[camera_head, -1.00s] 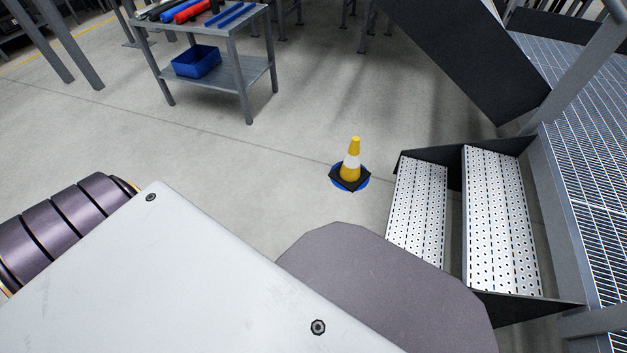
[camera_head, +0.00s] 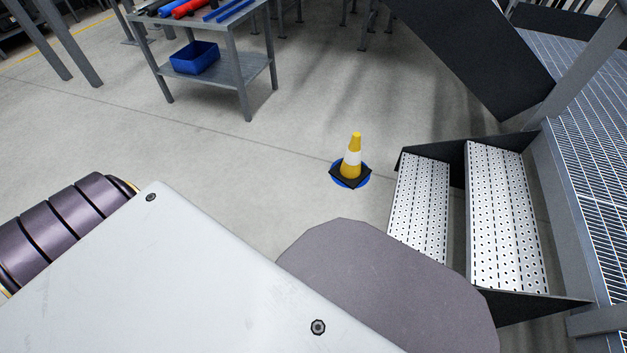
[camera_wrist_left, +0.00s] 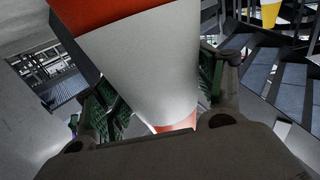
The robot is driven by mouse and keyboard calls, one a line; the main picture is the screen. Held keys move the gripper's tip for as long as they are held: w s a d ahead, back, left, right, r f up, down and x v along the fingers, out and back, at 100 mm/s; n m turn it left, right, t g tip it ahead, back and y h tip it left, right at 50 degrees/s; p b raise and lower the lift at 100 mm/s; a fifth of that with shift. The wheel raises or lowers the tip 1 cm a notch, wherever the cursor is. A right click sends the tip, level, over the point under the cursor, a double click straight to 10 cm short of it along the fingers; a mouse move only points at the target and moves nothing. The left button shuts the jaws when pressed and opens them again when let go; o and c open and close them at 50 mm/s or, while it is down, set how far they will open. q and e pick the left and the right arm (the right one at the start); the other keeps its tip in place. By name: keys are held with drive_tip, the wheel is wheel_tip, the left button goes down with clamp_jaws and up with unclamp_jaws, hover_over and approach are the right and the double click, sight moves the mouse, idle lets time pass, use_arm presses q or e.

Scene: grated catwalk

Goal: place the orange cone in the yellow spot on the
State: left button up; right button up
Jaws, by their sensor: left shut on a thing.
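An orange and white cone (camera_wrist_left: 145,55) fills the middle of the left wrist view. My left gripper (camera_wrist_left: 158,88) is shut on it, with green-padded fingers on both sides of its white band. The cone's far end runs out of that view. In the head view, my own arm and body parts cover the lower part, and the held cone and left gripper do not show. My right gripper is in neither view. No yellow spot shows in the head view.
A yellow and white cone (camera_head: 352,160) with a black base stands on a blue round spot (camera_head: 364,182). Perforated metal steps (camera_head: 500,215) rise at right to a grated walkway (camera_head: 590,140). A cart (camera_head: 220,75) with a blue bin (camera_head: 195,57) stands at upper left. Floor between is clear.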

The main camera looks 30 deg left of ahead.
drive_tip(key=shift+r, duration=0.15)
use_arm(q)
drive_tip(key=o, duration=2)
drive_tip(key=shift+c, duration=0.2)
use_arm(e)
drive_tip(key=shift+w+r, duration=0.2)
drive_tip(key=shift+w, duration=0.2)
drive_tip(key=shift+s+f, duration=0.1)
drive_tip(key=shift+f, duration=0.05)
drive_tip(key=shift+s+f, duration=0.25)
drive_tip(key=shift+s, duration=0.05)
